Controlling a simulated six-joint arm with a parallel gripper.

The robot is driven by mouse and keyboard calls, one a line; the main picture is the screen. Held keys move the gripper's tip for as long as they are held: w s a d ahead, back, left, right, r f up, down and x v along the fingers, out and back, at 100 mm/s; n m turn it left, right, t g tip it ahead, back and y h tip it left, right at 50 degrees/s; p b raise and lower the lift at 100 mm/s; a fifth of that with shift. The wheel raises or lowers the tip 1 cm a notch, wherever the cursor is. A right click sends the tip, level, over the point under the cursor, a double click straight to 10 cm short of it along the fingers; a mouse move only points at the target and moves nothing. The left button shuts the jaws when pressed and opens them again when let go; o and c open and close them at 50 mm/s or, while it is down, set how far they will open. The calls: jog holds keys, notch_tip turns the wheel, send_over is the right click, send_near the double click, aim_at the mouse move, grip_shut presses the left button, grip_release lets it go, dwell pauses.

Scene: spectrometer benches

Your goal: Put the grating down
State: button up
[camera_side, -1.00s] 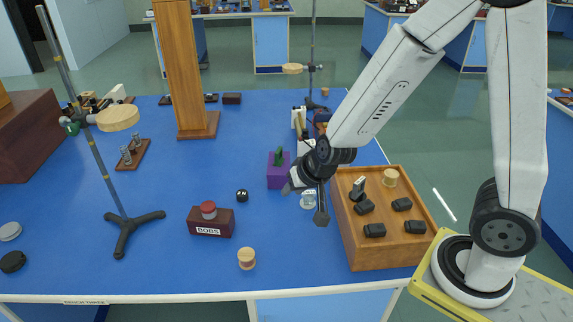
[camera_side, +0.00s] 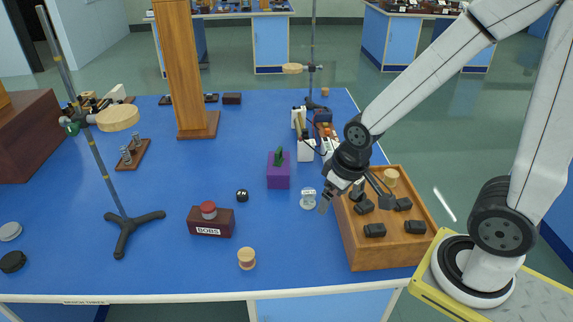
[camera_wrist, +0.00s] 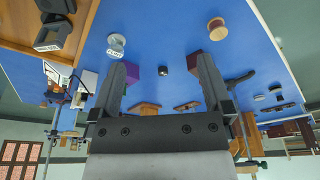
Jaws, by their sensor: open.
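A small pale round piece on a labelled stand (camera_side: 308,198), which looks like the grating, stands upright on the blue bench just left of the wooden tray. It also shows in the wrist view (camera_wrist: 116,42), beyond the left finger's tip and apart from it. In the wrist view the space between my fingers (camera_wrist: 163,65) holds nothing.
The wooden tray (camera_side: 356,248) holds several black blocks and a light wooden bobbin. A purple block (camera_side: 278,176), a black ball (camera_side: 242,195), a maroon BOBS box (camera_side: 211,227) and another bobbin (camera_side: 247,258) stand to the left. The bench front between bobbin and tray is clear.

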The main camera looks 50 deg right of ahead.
jog(key=m+t, duration=0.2)
jog(key=m, duration=3.3)
send_over(361, 181)
jog(key=s, duration=0.2)
jog(key=f, duration=0.3)
jog(key=shift+s+a+f+y, duration=0.1)
jog(key=shift+a+f+y, duration=0.1)
jog(key=shift+f+y, duration=0.15)
jog(key=shift+d+f+m, duration=0.1)
jog(key=shift+d+m, duration=0.3)
jog(key=shift+m, duration=0.2)
jog(key=shift+x, duration=1.3)
jog(key=shift+f, duration=0.15)
